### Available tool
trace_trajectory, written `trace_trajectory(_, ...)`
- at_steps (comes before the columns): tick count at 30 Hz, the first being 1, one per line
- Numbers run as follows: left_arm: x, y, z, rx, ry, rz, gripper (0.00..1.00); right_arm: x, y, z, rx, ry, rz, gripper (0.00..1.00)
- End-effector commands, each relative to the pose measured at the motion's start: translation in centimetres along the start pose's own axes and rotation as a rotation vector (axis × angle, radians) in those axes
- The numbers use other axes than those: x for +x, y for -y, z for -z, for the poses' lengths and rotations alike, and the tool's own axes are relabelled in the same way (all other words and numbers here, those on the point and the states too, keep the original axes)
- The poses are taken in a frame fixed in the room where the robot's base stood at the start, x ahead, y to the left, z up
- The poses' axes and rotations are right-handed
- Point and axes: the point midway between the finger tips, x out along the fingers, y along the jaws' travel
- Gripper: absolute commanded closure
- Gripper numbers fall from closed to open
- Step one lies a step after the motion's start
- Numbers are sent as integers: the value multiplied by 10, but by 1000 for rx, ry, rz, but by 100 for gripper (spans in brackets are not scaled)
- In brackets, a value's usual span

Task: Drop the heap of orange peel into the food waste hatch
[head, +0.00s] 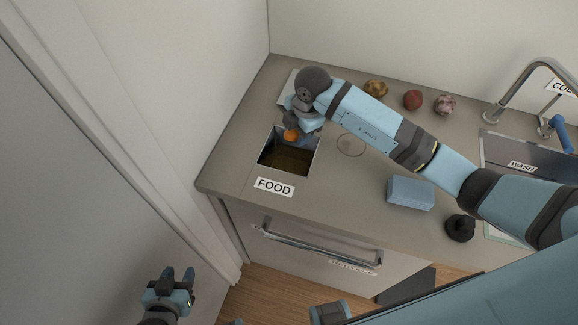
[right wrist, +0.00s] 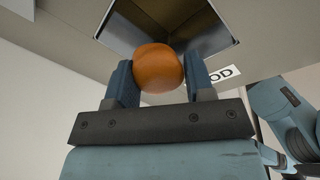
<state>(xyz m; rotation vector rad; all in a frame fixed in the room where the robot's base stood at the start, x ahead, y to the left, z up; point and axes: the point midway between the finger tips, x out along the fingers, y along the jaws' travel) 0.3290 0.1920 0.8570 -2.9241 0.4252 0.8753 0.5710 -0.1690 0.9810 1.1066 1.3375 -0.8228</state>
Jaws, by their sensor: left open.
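The heap of orange peel (head: 290,136) shows as a smooth, rounded orange lump. My right gripper (head: 295,128) is shut on it, at the far edge of the food waste hatch (head: 289,161) in the head view. The hatch is an open square hole with a dark inside and a FOOD label in front. In the right wrist view the peel (right wrist: 158,68) sits between both fingers, with the hatch opening (right wrist: 165,22) beyond it. My left gripper (head: 178,274) is open and empty, low at the left, away from the counter.
My right arm reaches across the counter (head: 345,190). Several round items, including a dark red one (head: 412,100), lie at the back. A blue block (head: 410,192) and a black round object (head: 460,228) lie at the right, near the sink (head: 520,155). A drawer handle (head: 320,250) juts out in front.

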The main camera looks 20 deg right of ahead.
Motion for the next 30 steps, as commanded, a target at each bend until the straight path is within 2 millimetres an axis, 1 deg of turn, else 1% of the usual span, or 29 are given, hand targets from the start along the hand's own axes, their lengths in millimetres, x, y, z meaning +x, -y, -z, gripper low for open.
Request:
trace_trajectory(1, 0, 1, 0, 0, -1, 1, 57, 0, 0, 0, 0, 0, 0, 42)
trace_trajectory(2, 0, 1, 0, 1, -1, 2, 57, 0, 0, 0, 0, 0, 0, 35)
trace_trajectory(3, 0, 1, 0, 1, -1, 2, 57, 0, 0, 0, 0, 0, 0, 26)
trace_trajectory(4, 0, 2, 0, 1, -1, 3, 57, 0, 0, 0, 0, 0, 0, 21)
trace_trajectory(12, 0, 2, -2, 1, 2, 4, 57, -1, 0, 0, 0, 0, 0, 21)
trace_trajectory(16, 2, 2, -5, 1, 5, 4, 57, -10, 0, -1, -1, 0, -1, 21)
trace_trajectory(20, 3, 2, -8, 1, 6, 4, 57, -32, -1, -1, -1, 2, -4, 21)
trace_trajectory(27, 7, 2, -13, 1, 6, 4, 57, -88, -1, -1, -2, 1, -5, 21)
trace_trajectory(30, 7, 2, -14, 1, 5, 4, 57, -108, 0, 0, -1, 1, -3, 21)
